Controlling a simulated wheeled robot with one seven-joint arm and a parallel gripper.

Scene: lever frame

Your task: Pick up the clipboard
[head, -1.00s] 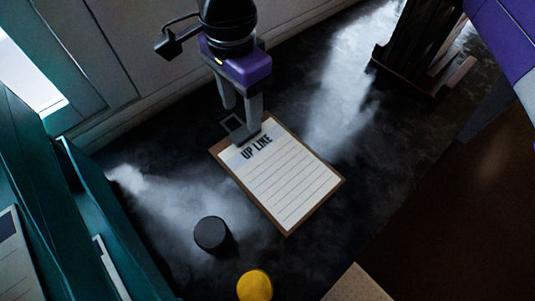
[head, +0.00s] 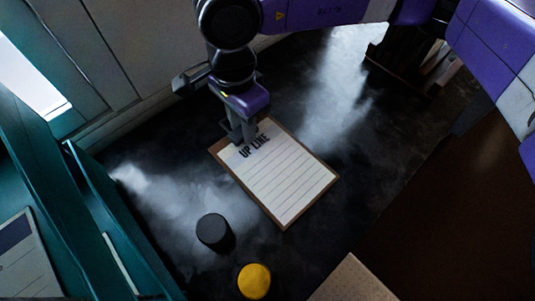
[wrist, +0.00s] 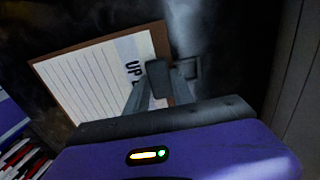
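The clipboard (head: 290,190) is a brown board with a white lined sheet headed "UP LINE". It lies at an angle in the middle of the head view, and it also shows in the wrist view (wrist: 90,80). My gripper (head: 242,138) is at its top edge, by the heading, with its fingers close together. In the wrist view my gripper (wrist: 160,75) has its fingers drawn in over the clip end and appears shut on it. The fingers hide part of the heading and most of the clip. I cannot tell whether the board is clear of the surface.
A black round knob (head: 213,231) and a yellow one (head: 254,281) stand below the clipboard. A teal cabinet edge (head: 110,225) runs along the left. A beige perforated block (head: 352,282) is at the bottom. A dark slatted rack (head: 410,60) is at the upper right.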

